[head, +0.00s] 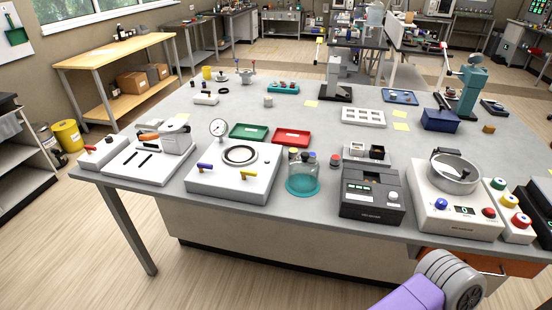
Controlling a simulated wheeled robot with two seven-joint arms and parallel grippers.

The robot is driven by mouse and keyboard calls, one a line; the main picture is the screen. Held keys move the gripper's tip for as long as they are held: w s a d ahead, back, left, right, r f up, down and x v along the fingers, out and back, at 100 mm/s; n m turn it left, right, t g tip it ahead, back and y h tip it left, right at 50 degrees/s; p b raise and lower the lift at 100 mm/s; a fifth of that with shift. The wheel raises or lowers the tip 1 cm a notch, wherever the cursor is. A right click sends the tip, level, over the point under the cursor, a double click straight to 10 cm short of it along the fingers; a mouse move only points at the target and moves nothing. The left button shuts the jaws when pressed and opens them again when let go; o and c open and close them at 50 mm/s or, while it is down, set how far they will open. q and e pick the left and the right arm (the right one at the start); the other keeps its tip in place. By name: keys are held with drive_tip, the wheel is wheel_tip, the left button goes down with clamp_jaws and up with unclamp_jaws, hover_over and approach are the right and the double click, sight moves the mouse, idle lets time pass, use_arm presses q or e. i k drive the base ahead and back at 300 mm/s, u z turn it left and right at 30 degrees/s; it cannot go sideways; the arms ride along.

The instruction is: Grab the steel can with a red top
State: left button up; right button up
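A small greyish cylinder with a red top (335,160) stands on the grey bench, between the glass vessel with a teal base and the dark box-shaped instrument. It looks like the steel can, but it is too small to be sure of its material. Part of my arm, purple and grey, shows at the lower right edge, in front of the bench. Neither of my grippers is in view.
The glass vessel (303,182) stands left of the red-topped cylinder, and the dark instrument (372,205) stands right of it. A white device with a gauge (232,180) and a white device with a steel bowl (453,205) line the front. Red (291,136) and green (249,132) trays lie behind.

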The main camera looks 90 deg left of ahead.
sight(335, 161)
drive_tip(key=u, duration=2.6)
